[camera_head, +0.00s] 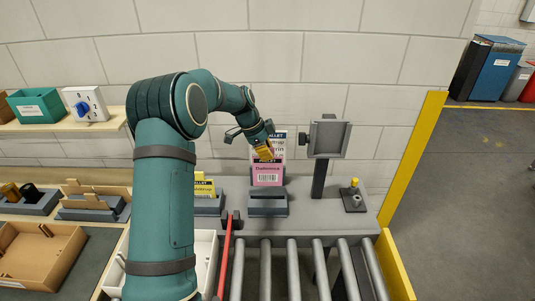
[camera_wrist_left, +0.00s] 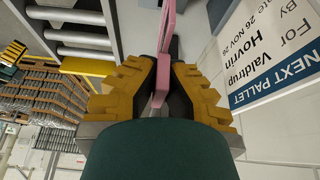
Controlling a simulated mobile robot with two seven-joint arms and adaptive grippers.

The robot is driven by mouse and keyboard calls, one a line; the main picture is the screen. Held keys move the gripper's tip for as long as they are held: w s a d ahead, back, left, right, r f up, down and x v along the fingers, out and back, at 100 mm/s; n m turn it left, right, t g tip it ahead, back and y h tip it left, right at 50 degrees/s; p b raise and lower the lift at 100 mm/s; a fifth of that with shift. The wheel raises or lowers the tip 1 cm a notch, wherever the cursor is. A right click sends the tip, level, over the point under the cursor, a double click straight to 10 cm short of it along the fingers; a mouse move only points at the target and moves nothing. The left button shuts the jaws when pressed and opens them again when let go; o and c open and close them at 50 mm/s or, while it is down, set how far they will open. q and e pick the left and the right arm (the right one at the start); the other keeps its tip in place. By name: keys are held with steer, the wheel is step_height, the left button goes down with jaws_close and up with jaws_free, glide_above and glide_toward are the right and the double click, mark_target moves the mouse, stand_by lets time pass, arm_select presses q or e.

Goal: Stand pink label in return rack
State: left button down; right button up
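The pink label (camera_head: 268,174) is upright just above or behind a dark grey slotted rack (camera_head: 268,208) on the grey bench. I cannot tell whether its lower edge is in the slot. My left gripper (camera_head: 264,152) is at the label's top edge. In the left wrist view the yellow and black fingers (camera_wrist_left: 162,85) are closed on the pink label (camera_wrist_left: 165,40), which shows edge-on. Which rack is the return rack is not readable. My right gripper is out of view.
A yellow label (camera_head: 203,189) stands in another rack to the left. A white pallet notice (camera_wrist_left: 275,65) is behind the pink label. A screen on a post (camera_head: 328,140) stands to the right. Rollers (camera_head: 292,270) and a red bar (camera_head: 226,255) lie in front.

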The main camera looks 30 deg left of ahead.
mark_target(267, 175)
arm_select(q)
steer(key=shift+f+b, duration=1.95)
steer(key=shift+f, duration=0.5)
steer(key=shift+b, duration=0.35)
steer(key=shift+f+b, duration=0.3)
steer(key=shift+f, duration=0.05)
steer(key=shift+f+b, duration=0.3)
steer(key=shift+f, duration=0.05)
steer(key=shift+f+b, duration=1.4)
steer(key=shift+f, duration=0.4)
steer(key=c, duration=1.1)
jaws_free()
steer(key=shift+o, duration=0.2)
